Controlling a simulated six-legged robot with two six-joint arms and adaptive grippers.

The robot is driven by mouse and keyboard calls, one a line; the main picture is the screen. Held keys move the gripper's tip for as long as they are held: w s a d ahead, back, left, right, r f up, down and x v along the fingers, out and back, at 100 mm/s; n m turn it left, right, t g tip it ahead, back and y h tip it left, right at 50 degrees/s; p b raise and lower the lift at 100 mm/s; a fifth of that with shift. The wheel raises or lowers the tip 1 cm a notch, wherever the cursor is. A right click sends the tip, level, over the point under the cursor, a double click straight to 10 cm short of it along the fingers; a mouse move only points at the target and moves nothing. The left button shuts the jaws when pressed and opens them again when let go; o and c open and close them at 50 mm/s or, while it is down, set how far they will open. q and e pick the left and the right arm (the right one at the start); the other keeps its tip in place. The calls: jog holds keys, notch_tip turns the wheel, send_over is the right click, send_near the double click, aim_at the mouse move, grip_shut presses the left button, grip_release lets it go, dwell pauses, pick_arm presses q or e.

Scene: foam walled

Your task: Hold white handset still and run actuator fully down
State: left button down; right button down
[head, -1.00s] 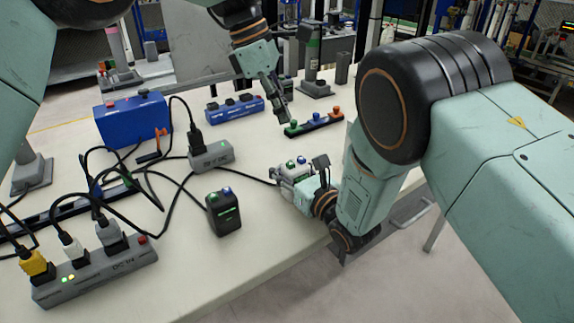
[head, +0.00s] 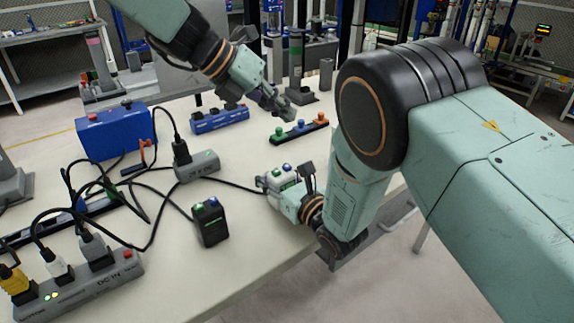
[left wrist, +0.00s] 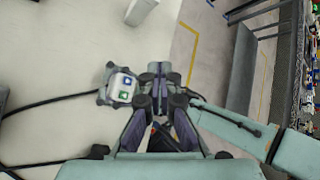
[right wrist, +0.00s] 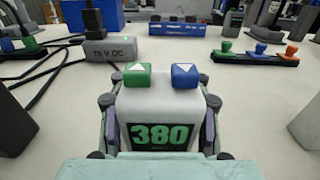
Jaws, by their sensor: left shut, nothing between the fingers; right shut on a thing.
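The white handset (right wrist: 162,112) has a green and a blue button on top and a dark face reading 380. It stands upright between the fingers of my right gripper (head: 284,186), which is shut on it near the table's front edge. The handset also shows in the left wrist view (left wrist: 124,87), left of the fingertips. My left gripper (head: 286,110) is shut and empty, above the table behind the handset, apart from it. An upright grey column with a green band (head: 296,60) stands at the back. I cannot tell whether it is the actuator.
A strip with green, blue and orange buttons (head: 299,132) lies below and beside my left gripper.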

aim_at(283, 166)
pick_arm(q)
jog(key=shift+f, duration=4.45)
jog(key=shift+f, duration=0.15)
jog(key=shift+f, duration=0.25)
jog(key=shift+f, duration=0.5)
jog(key=shift+r, duration=0.1)
dwell(1.9)
jog(key=shift+r, duration=0.85)
